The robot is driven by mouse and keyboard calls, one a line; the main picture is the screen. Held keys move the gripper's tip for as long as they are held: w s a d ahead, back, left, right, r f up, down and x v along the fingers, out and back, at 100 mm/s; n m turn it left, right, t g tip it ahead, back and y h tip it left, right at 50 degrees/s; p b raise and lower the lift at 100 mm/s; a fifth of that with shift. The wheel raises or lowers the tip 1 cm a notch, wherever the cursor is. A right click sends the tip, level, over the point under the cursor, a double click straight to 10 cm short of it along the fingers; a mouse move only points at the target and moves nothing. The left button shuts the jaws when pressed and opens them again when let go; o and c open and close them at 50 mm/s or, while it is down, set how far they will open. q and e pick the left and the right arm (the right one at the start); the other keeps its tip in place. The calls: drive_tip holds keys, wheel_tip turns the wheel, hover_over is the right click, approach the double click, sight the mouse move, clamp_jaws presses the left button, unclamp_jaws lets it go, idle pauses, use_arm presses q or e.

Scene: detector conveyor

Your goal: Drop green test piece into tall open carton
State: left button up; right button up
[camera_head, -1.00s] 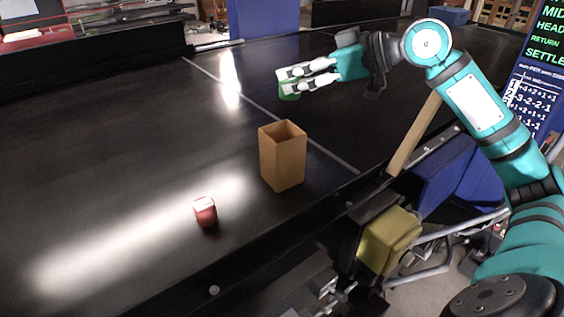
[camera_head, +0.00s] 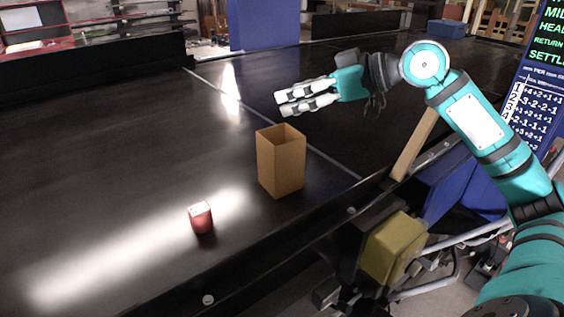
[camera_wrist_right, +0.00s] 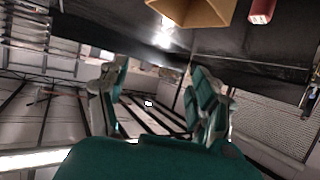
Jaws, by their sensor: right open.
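The tall open carton (camera_head: 281,165) is brown and stands upright on the dark conveyor. It also shows at the top of the right wrist view (camera_wrist_right: 190,10). My right gripper (camera_head: 281,104) is open and empty, its fingertips showing just above the carton's opening in the head view. In the right wrist view its two fingers (camera_wrist_right: 157,85) stand apart with nothing between them. The green test piece is not visible in any current view. The carton's near walls hide its bottom, so I cannot tell whether the piece is inside. My left gripper is not in view.
A small red piece (camera_head: 201,218) stands on the conveyor (camera_head: 110,150), left of and nearer than the carton; it also shows in the right wrist view (camera_wrist_right: 262,10). A yellow box (camera_head: 394,248) sits below the conveyor's near edge.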

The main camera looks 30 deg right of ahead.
drive_tip(key=v, duration=1.2)
drive_tip(key=shift+d+f, duration=0.1)
